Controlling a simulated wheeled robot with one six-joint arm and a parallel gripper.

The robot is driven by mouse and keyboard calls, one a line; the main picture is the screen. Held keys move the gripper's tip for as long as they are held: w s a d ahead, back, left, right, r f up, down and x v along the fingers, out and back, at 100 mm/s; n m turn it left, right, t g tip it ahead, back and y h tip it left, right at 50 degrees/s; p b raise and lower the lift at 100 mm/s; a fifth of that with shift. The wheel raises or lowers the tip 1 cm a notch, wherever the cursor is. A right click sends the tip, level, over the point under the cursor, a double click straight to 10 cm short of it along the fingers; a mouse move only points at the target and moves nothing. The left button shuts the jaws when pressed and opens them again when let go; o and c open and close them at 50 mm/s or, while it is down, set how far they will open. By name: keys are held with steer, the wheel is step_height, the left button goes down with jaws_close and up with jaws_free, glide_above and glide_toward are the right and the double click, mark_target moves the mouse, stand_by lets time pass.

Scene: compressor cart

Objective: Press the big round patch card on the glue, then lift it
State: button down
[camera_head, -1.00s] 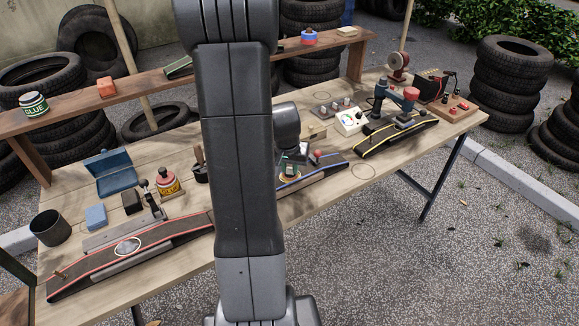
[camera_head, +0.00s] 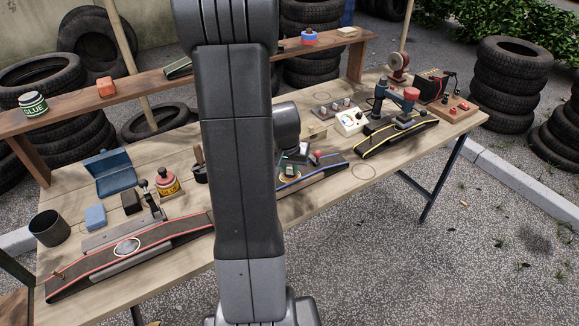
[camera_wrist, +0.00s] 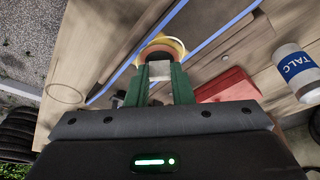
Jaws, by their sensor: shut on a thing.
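My gripper (camera_wrist: 163,84) is shut, its two green fingers around a pale grip piece. Just beyond the fingertips is the big round patch card (camera_wrist: 178,45), with a pale yellow rim and a reddish-brown middle. It lies over the blue-edged dark strip (camera_wrist: 214,36), and I cannot tell whether it is touching or just above. In the head view the blue-edged strip (camera_head: 322,174) shows right of my arm, with my gripper low over it. The card is mostly hidden there. The glue under the card is hidden.
A talc bottle (camera_wrist: 297,72) and a red block (camera_wrist: 229,86) are nearby in the wrist view. A red-edged strip (camera_head: 170,236) with an oval patch lies left, a yellow-edged strip (camera_head: 395,138) right. Bare table lies at the drawn circle (camera_wrist: 65,94).

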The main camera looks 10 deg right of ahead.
steer(key=shift+f+b, duration=0.3)
steer(key=shift+f, duration=0.05)
stand_by(0.7)
steer(key=c, duration=0.7)
jaws_free()
steer(key=shift+r, duration=0.1)
steer(key=shift+r+p, duration=1.35)
steer(key=shift+r, duration=0.6)
jaws_close()
